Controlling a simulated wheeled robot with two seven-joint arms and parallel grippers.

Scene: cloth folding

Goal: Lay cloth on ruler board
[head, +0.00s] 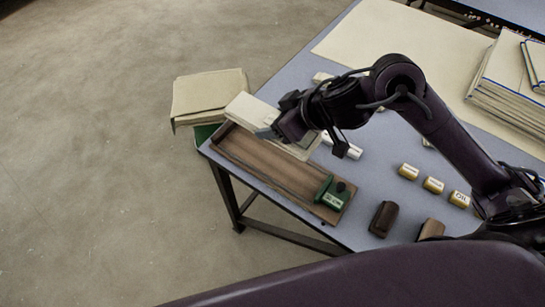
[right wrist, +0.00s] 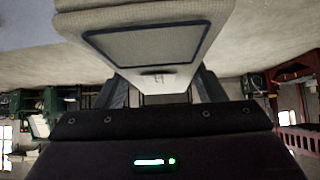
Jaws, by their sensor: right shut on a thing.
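The ruler board (head: 262,168) is a long brown wooden tray lying along the near left edge of the table, with a green block (head: 333,192) at its right end. My right gripper (head: 270,133) is over the far edge of the board, shut on a folded cream cloth (head: 250,108). The cloth shows on both sides of the gripper and overlaps the board's far edge; I cannot tell whether it touches the board. In the right wrist view, the cloth (right wrist: 150,75) lies between the fingers and shows a dark blue border line. My left gripper is out of view.
A cream cloth pile (head: 208,94) sits on a green bin off the table's left end. Blue-edged cloths are stacked (head: 507,92) at right. A cream sheet (head: 375,38) covers the far tabletop.

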